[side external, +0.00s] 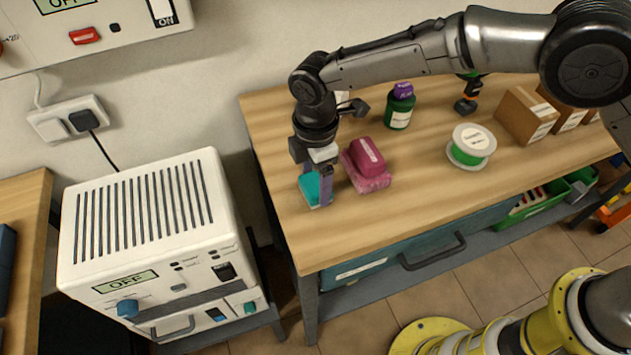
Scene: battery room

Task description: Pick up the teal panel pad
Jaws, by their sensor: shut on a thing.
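The teal panel pad (310,189) is near the left end of the wooden workbench (430,205) in the side external view. My gripper (326,196) points down over it with its purple-grey fingers around it, shut on the pad. The fingers cover part of the pad. I cannot tell whether the pad touches the bench top or is slightly above it.
A magenta block on a pink pad (374,184) lies just right of my gripper. A green jar (399,112), a green-and-white spool (471,146) and cardboard boxes (525,116) stand farther right. A white vented unit (150,220) stands left of the bench. The front middle of the bench is clear.

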